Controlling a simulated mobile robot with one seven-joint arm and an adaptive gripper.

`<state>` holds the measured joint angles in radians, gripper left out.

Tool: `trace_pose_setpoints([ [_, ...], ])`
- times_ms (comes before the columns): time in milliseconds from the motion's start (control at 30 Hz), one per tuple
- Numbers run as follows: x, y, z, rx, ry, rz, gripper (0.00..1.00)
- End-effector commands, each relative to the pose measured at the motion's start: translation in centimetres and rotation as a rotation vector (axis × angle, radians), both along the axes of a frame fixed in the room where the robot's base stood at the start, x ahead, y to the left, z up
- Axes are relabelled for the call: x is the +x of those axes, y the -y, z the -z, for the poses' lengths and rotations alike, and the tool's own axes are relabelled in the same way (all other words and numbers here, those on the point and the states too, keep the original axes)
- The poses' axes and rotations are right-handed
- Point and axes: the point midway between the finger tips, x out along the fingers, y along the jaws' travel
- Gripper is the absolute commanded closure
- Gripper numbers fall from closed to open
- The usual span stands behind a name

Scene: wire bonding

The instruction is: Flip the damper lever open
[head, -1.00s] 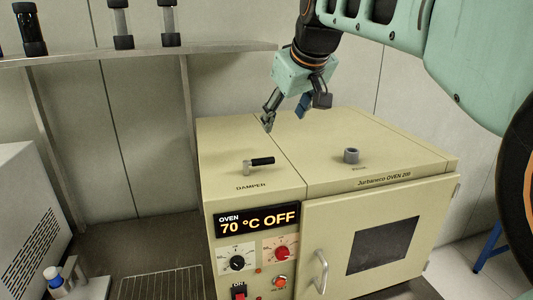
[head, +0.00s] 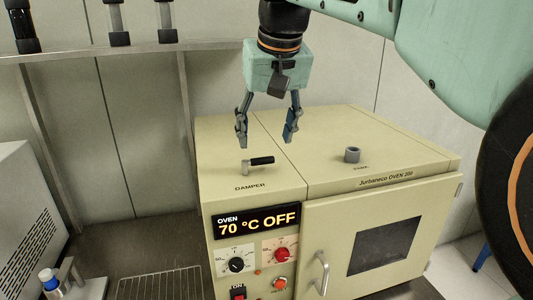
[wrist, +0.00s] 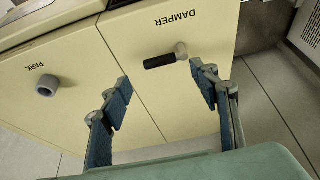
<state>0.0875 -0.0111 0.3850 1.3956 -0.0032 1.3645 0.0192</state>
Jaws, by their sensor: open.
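The damper lever has a black handle (head: 262,161) on a grey pivot post (head: 245,167). It stands on the oven's top, behind the DAMPER label, with its handle pointing right in the head view. In the wrist view the black handle (wrist: 160,61) points left from the post (wrist: 181,50). My gripper (head: 267,142) is open and empty, fingers pointing down, above and apparently a little behind the lever. In the wrist view my gripper (wrist: 162,97) has its fingers spread to either side of the lever, with no contact visible.
The beige oven (head: 320,185) shows 70 °C OFF on its display (head: 257,222). A grey PARK socket (head: 352,155) stands on its top to the right. A shelf (head: 120,55) with several cylinders is at the back left. The oven top around the lever is clear.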

Motion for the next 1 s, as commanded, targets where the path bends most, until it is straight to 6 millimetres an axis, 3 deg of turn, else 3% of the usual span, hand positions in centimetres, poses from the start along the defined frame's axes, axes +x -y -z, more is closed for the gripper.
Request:
trace_pose_setpoints([
  [100,0.8,-0.2,2.3,0.000,-0.004,0.000,0.44],
  [300,1.8,-0.5,4.6,0.001,-0.001,0.000,0.44],
  [700,2.2,-0.6,5.4,0.000,0.001,0.000,0.44],
  [1000,2.1,-0.6,5.3,0.000,0.001,-0.001,0.76],
])
